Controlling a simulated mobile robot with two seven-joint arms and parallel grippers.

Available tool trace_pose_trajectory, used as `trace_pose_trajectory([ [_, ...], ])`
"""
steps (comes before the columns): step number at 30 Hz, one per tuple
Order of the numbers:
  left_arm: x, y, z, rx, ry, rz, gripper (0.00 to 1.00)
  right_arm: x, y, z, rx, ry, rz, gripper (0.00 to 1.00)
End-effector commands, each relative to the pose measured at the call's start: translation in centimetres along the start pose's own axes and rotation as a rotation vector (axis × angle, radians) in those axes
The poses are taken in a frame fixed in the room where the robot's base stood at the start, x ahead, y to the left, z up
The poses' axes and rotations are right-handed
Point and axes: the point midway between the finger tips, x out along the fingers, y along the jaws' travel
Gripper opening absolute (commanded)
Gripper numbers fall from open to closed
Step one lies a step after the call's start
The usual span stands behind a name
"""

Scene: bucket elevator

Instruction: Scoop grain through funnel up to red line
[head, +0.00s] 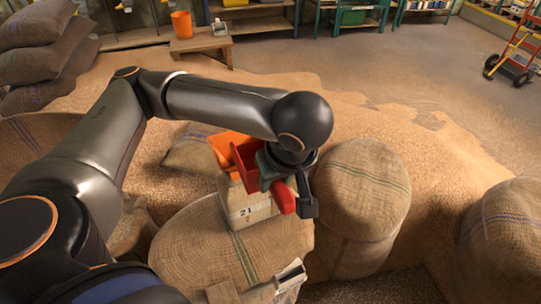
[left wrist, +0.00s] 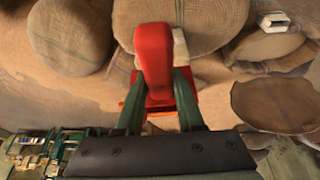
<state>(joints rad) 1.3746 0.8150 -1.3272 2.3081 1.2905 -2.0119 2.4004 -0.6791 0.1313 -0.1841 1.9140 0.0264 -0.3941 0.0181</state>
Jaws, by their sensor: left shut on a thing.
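My left gripper (head: 287,184) is shut on the handle of a red scoop (head: 247,166). In the left wrist view the red handle (left wrist: 154,62) stands between the two green fingers of the gripper (left wrist: 158,98). An orange funnel (head: 222,146) shows just behind and left of the scoop. Below them is a pale box-like container (head: 242,208) marked "21". The scoop hangs over or in front of the funnel; I cannot tell whether they touch. The scoop's inside, any grain in it and the red line are hidden. My right gripper is not in view.
Full burlap sacks (head: 362,190) stand close around the container, with another at the right edge (head: 505,240). Loose grain (head: 300,100) covers much of the floor. An orange bucket (head: 181,24) sits on a wooden stool at the back. A hand truck (head: 515,50) stands far right.

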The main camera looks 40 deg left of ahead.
Motion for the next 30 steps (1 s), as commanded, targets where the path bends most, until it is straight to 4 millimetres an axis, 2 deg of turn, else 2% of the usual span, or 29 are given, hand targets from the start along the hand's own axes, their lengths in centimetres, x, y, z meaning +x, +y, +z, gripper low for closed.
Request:
trace_pose_trajectory([
  [6,1.2,0.1,1.6,0.006,0.120,0.001,0.00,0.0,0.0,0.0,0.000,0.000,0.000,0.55],
  [12,1.6,0.0,2.0,-0.001,0.163,0.001,0.00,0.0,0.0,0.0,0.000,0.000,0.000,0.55],
  [23,-1.6,0.1,0.7,-0.002,0.162,0.002,0.00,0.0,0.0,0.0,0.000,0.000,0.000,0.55],
  [30,-2.0,0.0,0.6,0.000,0.160,-0.002,0.00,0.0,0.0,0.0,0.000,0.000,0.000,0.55],
])
